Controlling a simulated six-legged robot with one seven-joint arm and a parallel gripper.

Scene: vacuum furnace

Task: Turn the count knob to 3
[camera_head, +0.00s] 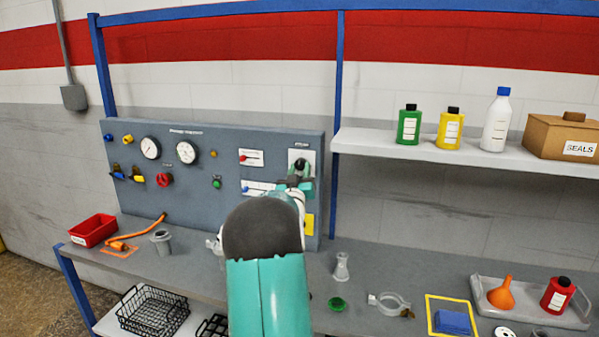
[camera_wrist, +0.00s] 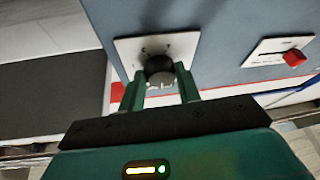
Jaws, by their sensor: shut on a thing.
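The count knob (camera_head: 301,165) is a black round knob on a white plate at the upper right of the grey control panel (camera_head: 225,150). In the wrist view the knob (camera_wrist: 159,66) sits on its white plate (camera_wrist: 180,47), which has small dark marks around the knob. My gripper (camera_wrist: 160,82) has its two green fingers on either side of the knob and is shut on it. In the head view my arm hides part of the panel below the knob. The number the knob points to cannot be read.
A red slider (camera_wrist: 293,58) on a white plate is near the knob. The panel also bears gauges (camera_head: 150,148), a red knob (camera_head: 164,180) and a green button (camera_head: 217,182). A shelf (camera_head: 400,147) with bottles is to the right. Loose parts lie on the bench.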

